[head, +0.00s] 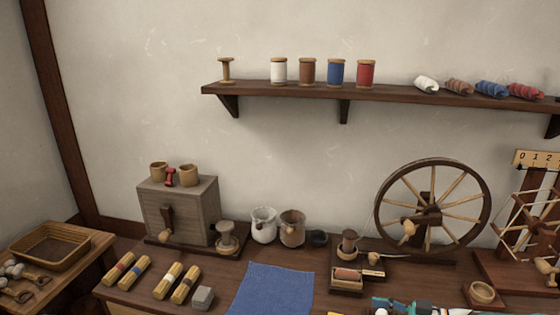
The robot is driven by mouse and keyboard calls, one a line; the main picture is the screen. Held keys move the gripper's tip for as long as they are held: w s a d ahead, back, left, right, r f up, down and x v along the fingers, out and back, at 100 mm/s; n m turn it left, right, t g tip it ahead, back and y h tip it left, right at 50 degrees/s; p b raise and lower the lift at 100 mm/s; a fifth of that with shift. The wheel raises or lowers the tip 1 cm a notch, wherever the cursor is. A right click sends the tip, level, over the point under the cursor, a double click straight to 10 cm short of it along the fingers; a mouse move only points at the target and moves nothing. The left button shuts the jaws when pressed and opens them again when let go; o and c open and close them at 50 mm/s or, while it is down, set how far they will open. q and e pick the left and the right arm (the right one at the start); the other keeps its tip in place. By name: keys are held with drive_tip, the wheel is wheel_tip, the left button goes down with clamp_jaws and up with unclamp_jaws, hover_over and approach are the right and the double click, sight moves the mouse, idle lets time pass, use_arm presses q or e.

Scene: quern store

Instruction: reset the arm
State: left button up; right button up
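Neither of my grippers can be made out in the head view. A teal, white and dark shape shows at the bottom edge, right of centre, cut off by the frame; it looks like part of an arm of mine, but I cannot tell which part or which arm. No fingers and no held thing show.
The workbench (215,262) carries a grey box with a crank (190,212), bundled sticks (183,283), a blue cloth (270,290), two pots and a spinning wheel (480,222). A wall shelf (300,93) holds spools and yarn. A side table bears a basket (48,250).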

drive_tip(key=w+a+r+m+t+p, duration=0.1)
drive_tip(key=a+m+t+p, duration=0.2)
drive_tip(key=a, duration=0.8)
drive_tip(key=s+a+f+m+h, duration=0.4)
drive_tip(key=a+f+m+h, duration=0.15)
drive_tip(key=f+m, duration=0.25)
drive_tip(key=s+d+f+m+g+h, duration=0.1)
drive_tip(key=s+f+g, duration=0.3)
drive_tip(key=s, duration=0.8)
drive_tip(key=s+d+f+m+g+h, duration=0.1)
drive_tip(key=s+f+g+h, duration=0.3)
drive_tip(key=s, duration=0.9)
wheel_tip(320, 180, down, 4)
drive_tip(key=shift+d+r+m+g, duration=0.2)
drive_tip(key=shift+d+m+g, duration=0.2)
drive_tip(key=shift+m+g, duration=0.1)
